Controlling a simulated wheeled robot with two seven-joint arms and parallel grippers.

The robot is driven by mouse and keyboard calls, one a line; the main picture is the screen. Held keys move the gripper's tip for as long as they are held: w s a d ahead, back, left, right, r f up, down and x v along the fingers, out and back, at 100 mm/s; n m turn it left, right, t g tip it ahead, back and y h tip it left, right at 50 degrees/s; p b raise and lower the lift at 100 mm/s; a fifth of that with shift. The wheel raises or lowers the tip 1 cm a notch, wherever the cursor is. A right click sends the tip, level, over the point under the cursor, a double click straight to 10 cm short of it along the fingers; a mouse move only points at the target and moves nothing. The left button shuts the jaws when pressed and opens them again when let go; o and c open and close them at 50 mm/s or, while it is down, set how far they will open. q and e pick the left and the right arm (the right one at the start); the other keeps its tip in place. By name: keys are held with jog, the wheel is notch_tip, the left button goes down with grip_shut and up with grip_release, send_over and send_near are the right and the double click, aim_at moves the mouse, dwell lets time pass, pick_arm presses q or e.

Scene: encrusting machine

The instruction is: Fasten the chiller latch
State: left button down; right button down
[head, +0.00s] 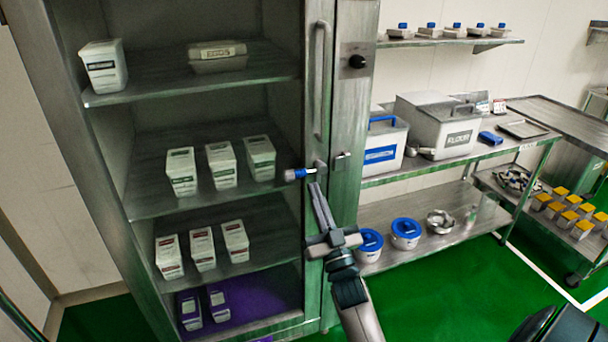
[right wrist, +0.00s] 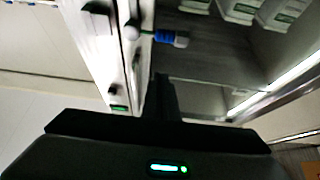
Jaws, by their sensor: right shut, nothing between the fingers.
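The chiller (head: 218,197) is a tall steel cabinet at the left of the head view. Its latch (head: 298,174) is a short lever with a blue grip, lying about level and pointing left from a metal mount beside the long vertical handle (head: 323,80). A small metal plate (head: 342,161) sits on the frame to its right. My right gripper (head: 317,188) is shut and empty, its fingertips just below and right of the latch, seemingly apart from it. In the right wrist view the blue grip (right wrist: 172,38) is beyond the dark fingers (right wrist: 163,85). My left gripper is out of view.
The chiller shelves hold several white labelled boxes (head: 222,165). A dark knob (head: 357,62) is on the frame above. To the right, a steel table (head: 395,176) bears white bins, with blue-lidded tubs (head: 405,233) below. Green floor (head: 440,300) is free in front.

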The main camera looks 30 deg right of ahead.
notch_tip(320, 180, up, 5)
jog(key=p, duration=0.4)
send_over(300, 176)
jog(key=s, duration=0.3)
jog(key=f, duration=0.1)
jog(key=w+f, duration=0.1)
jog(key=f, duration=0.1)
jog(key=shift+p, duration=0.3)
jog(key=shift+w+f, duration=0.1)
jog(key=shift+f, duration=0.65)
jog(key=shift+f+n+y, duration=0.35)
jog(key=shift+n+y, duration=0.45)
jog(key=shift+n, duration=0.2)
jog(key=shift+f+n+y+b, duration=0.35)
jog(key=shift+n+y, duration=0.2)
jog(key=shift+n, duration=0.25)
jog(key=shift+f+n+y+b, duration=0.2)
jog(key=shift+n+y+b, duration=0.2)
jog(key=shift+n+y, duration=0.3)
jog(key=shift+f+n+y+b, duration=0.3)
jog(key=shift+n+y+b, duration=0.15)
jog(key=shift+n, duration=0.45)
jog(key=s+d+f+n+g+y, duration=0.1)
jog(key=d+f+n+g+y, duration=0.4)
jog(key=n, duration=1.1)
jog(key=shift+s+n+g+y+p, duration=0.15)
jog(key=shift+n+g+y+p, duration=0.2)
jog(key=shift+y, duration=0.25)
jog(key=shift+d, duration=0.15)
